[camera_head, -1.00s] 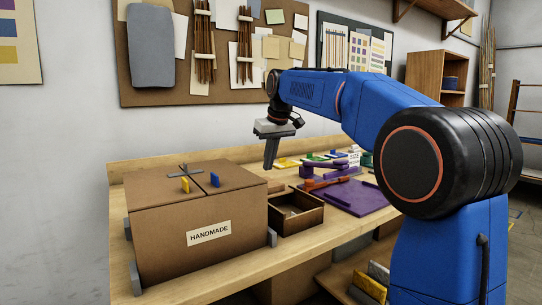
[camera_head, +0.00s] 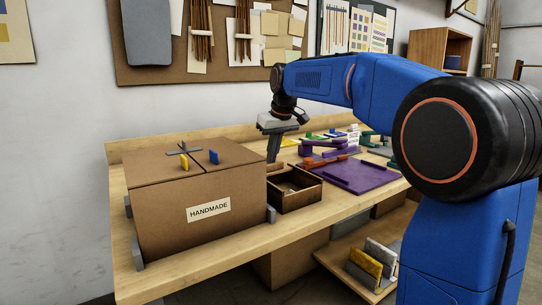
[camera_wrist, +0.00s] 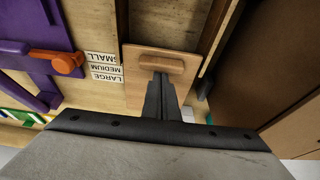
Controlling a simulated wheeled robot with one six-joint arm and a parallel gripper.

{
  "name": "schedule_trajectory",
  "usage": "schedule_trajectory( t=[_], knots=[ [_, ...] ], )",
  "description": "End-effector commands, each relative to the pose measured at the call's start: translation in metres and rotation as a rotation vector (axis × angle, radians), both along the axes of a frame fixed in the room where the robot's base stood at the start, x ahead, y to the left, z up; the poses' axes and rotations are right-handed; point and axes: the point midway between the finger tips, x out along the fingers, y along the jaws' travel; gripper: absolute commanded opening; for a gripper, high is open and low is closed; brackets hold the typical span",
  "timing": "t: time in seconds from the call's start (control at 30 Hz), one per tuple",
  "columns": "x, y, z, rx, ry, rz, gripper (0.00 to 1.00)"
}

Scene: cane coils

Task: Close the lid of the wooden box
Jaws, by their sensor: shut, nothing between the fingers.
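The wooden box (camera_head: 296,196) is a small, dark brown, open-topped box on the bench, right of the large cardboard carton. Its inside shows in the head view. In the wrist view, its pale wooden lid (camera_wrist: 140,92) lies flat by the dark box walls (camera_wrist: 220,30), with a raised grip bar (camera_wrist: 162,61) across it. My gripper (camera_head: 272,160) points down at the box's far left end; it also shows in the wrist view (camera_wrist: 161,76). Its fingers are shut and empty, with the tips close beside the grip bar. I cannot tell whether they touch it.
A large carton labelled HANDMADE (camera_head: 200,215) stands close on the left, with yellow and blue clips on top. A purple board (camera_head: 362,172) with purple and orange parts lies to the right. SMALL, MEDIUM and LARGE labels (camera_wrist: 104,66) lie beside the lid.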

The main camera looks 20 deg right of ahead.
Motion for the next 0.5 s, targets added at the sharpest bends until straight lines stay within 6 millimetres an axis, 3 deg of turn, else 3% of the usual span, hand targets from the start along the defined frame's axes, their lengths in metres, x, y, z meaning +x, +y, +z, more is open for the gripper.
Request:
schedule_trajectory(
  t=[0.23,0.5],
  knots=[
    [-0.011,-0.004,0.001,0.0,-0.001,-0.001,0.0],
    [-0.057,-0.019,0.001,0.0,-0.001,-0.001,0.0]
  ],
)
